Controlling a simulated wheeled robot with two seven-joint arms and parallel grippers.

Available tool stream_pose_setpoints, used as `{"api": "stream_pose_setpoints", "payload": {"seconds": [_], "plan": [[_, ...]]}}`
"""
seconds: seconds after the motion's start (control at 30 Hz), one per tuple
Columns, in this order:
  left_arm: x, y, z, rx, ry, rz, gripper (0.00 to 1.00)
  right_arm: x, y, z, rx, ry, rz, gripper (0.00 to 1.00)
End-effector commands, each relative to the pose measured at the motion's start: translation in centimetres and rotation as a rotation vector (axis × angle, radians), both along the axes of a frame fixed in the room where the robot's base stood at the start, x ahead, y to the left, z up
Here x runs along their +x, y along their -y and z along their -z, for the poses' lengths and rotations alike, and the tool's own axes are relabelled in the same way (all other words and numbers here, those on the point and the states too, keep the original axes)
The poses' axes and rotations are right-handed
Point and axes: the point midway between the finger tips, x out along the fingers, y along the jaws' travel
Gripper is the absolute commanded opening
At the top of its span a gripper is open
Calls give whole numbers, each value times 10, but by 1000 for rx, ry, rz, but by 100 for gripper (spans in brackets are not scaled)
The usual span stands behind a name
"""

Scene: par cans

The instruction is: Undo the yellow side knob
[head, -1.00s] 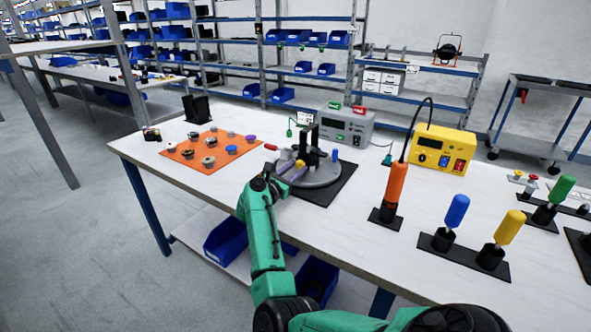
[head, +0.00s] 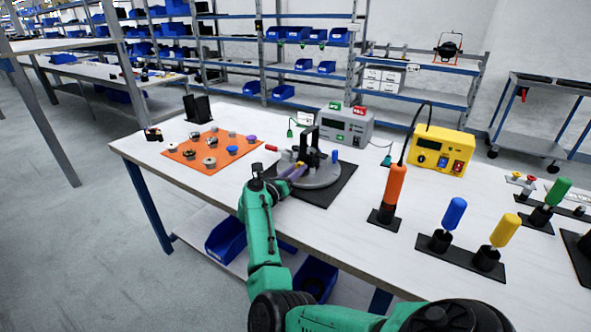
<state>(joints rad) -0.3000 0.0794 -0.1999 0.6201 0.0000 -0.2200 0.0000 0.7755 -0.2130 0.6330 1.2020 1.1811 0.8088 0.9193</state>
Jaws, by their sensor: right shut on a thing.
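A grey round fixture base (head: 322,178) with a black upright bracket (head: 313,146) stands on a black mat (head: 325,196) on the table. A red knob (head: 271,148) sticks out at its left and a blue one (head: 334,156) at its right. My right gripper (head: 297,171) reaches the front left of the fixture. Its purple fingers are shut at the spot where the yellow side knob sits, and they hide the knob almost wholly. How far the knob is turned cannot be seen. My left gripper is not in view.
An orange mat (head: 188,160) with several small knobs lies at the left. A grey meter box (head: 345,128) and a yellow box (head: 440,150) stand behind. Orange (head: 393,186), blue (head: 455,213) and yellow (head: 505,230) handled tools stand upright at the right.

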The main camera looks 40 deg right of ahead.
Motion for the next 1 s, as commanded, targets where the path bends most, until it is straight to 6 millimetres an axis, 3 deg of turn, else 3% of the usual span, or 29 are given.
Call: {"api": "stream_pose_setpoints", "payload": {"seconds": [0.47, 0.5, 0.57, 0.6, 1.0], "plan": [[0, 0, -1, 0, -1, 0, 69, -1, 1, 0, -7, -23, 2, 0], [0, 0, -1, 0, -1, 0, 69, -1, 1, 0, -7, -23, 2, 42], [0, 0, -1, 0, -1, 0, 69, -1, 1, 0, -7, -23, 2, 65], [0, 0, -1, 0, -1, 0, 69, -1, 1, 0, -7, -23, 2, 69], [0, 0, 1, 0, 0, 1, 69, 0, -2, 1, -7, -22, 1, 69]]}}
